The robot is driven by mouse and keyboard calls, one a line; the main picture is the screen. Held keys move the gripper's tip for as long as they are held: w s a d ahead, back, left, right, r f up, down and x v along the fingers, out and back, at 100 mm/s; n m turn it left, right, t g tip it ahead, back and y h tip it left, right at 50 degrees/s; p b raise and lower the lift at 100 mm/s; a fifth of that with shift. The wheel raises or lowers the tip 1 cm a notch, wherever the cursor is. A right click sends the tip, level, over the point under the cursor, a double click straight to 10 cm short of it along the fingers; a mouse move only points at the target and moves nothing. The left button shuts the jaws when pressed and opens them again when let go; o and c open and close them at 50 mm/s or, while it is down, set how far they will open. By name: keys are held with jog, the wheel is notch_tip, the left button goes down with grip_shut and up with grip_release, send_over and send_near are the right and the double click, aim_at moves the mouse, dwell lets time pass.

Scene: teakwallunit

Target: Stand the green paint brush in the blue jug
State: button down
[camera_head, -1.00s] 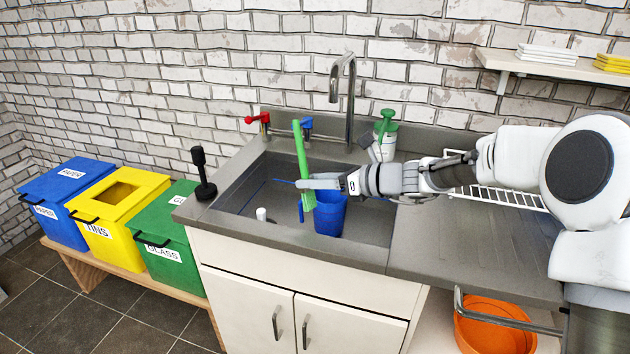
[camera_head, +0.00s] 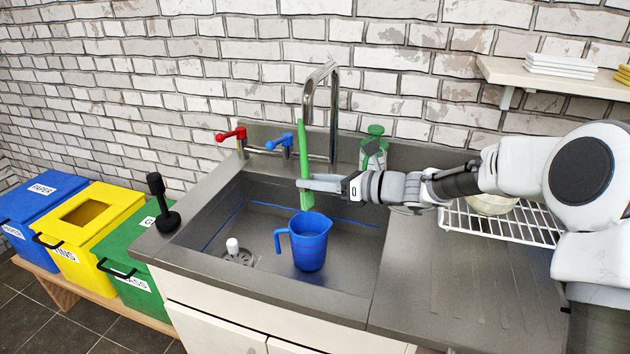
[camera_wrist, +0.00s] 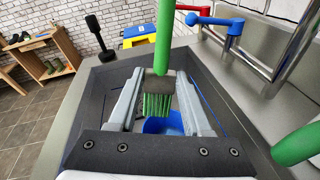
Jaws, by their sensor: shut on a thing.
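The green paint brush (camera_head: 305,150) stands nearly upright with its bristle end down and its handle up. My gripper (camera_head: 306,184) is shut on it low down, near the bristles. In the wrist view the green handle (camera_wrist: 163,38) rises between the fingers of my gripper (camera_wrist: 158,88), and the green bristles hang below a dark band. The blue jug (camera_head: 312,246) stands upright in the sink, its handle to the left and its mouth open. In the head view the brush is above the jug's rim and apart from it. In the wrist view the jug (camera_wrist: 160,126) is partly hidden behind the bristles.
The sink (camera_head: 350,240) surrounds the jug, with a white-topped drain plug (camera_head: 232,246) to its left. The tall tap (camera_head: 334,110) rises close behind the brush, with red (camera_head: 231,134) and blue (camera_head: 280,142) levers. A green-topped bottle (camera_head: 373,150) stands behind my arm.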

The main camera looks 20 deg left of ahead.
aim_at(314, 196)
jog(key=shift+w+f, duration=0.1)
jog(key=shift+w, duration=0.2)
notch_tip(314, 196, down, 4)
jog(key=b, duration=0.4)
jog(key=shift+f, duration=0.15)
jog(key=shift+f+b, duration=1.3)
jog(key=shift+f, duration=0.95)
jog(key=shift+c, duration=1.3)
grip_release()
